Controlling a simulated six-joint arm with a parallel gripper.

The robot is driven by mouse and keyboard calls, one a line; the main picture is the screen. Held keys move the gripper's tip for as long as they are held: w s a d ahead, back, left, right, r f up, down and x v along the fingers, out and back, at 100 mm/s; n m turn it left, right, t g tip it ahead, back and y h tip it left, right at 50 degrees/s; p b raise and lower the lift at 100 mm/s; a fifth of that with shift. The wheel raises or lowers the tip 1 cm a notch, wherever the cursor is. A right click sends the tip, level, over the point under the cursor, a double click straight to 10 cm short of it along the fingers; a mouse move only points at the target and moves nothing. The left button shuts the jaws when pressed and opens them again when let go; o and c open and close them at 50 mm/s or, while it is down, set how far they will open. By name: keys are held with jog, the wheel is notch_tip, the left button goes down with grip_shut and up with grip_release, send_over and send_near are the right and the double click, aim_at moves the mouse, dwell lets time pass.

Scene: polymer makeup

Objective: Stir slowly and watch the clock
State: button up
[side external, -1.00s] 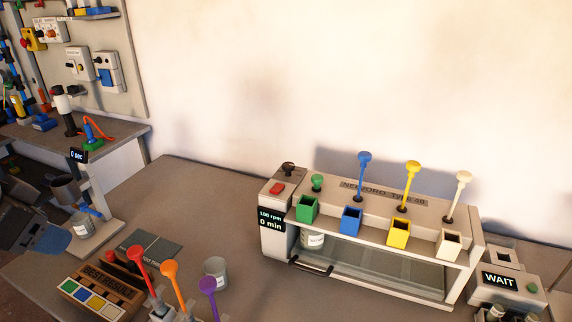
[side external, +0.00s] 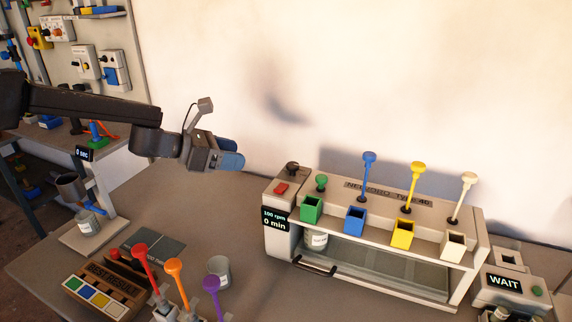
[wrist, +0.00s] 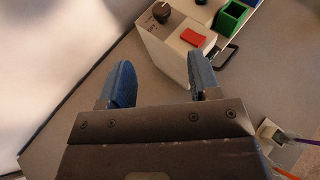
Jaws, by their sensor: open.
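The stirring machine (side external: 375,201) stands at the right of the table. Its display (side external: 276,219) reads 100 rpm and 0 min. A red button (side external: 281,188) and a dark knob (side external: 292,169) sit on its left end; the button (wrist: 193,37) and knob (wrist: 161,12) also show in the wrist view. A labelled jar (side external: 317,241) is inside the machine at the left, partly hidden. My gripper (side external: 232,152) is in the air left of and above the machine. In the wrist view its blue fingers (wrist: 161,80) are apart with nothing between them.
Green, blue, yellow and white holders with tall knobs line the machine's top. A grey cup (side external: 218,271), red, orange and purple ladles and a BEST RESULT rack (side external: 104,288) stand in front. A WAIT box (side external: 505,284) is at the right. A stand with a 0 sec display (side external: 84,154) is at the left.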

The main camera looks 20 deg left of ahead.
aim_at(289, 165)
jog(key=x, duration=1.4)
jog(key=shift+s+f, duration=0.1)
jog(key=shift+s, duration=0.1)
jog(key=c, duration=0.9)
jog(key=shift+d, duration=0.1)
